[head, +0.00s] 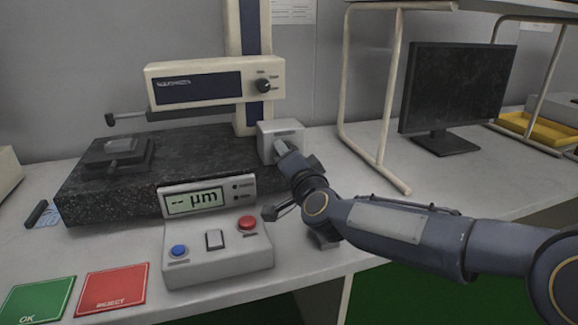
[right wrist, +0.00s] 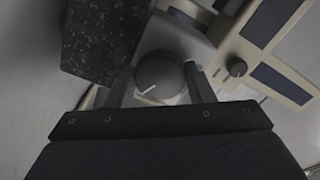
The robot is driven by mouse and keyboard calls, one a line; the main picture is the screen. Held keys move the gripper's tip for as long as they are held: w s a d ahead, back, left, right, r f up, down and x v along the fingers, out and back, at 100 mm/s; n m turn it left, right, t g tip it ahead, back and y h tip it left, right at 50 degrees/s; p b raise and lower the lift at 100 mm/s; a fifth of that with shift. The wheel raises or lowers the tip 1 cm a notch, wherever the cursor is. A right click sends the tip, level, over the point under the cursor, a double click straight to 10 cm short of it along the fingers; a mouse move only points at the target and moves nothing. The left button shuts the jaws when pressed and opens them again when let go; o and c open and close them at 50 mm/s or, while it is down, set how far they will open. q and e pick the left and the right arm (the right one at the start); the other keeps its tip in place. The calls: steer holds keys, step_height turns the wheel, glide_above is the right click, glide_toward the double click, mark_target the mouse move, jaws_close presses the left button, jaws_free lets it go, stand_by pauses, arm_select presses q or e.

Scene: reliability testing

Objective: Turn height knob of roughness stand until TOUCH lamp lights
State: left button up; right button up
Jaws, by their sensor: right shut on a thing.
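The roughness stand has a cream column (head: 249,60) with a drive unit (head: 205,82) over a black granite base (head: 150,160). A grey housing (head: 277,133) sits at the column's foot. Its dark round height knob with a white pointer line shows in the right wrist view (right wrist: 160,75). My right gripper (right wrist: 158,85) has one finger on each side of this knob and is shut on it. In the head view my right gripper (head: 284,150) reaches the housing, and the arm hides the knob. The display (head: 194,200) reads "-- µm". Two small dark dots beside it show no clear light. My left gripper is out of view.
A control box (head: 217,262) with blue and red buttons stands in front of the base. Green OK (head: 38,300) and red REJECT (head: 110,290) pads lie at front left. A monitor (head: 455,90) and a shelf frame (head: 375,160) stand to the right.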

steer(key=shift+m+b, duration=1.65)
steer(key=shift+m, duration=2.05)
steer(key=shift+r, duration=0.1)
steer(key=o, duration=1)
steer(key=shift+v, duration=3.95)
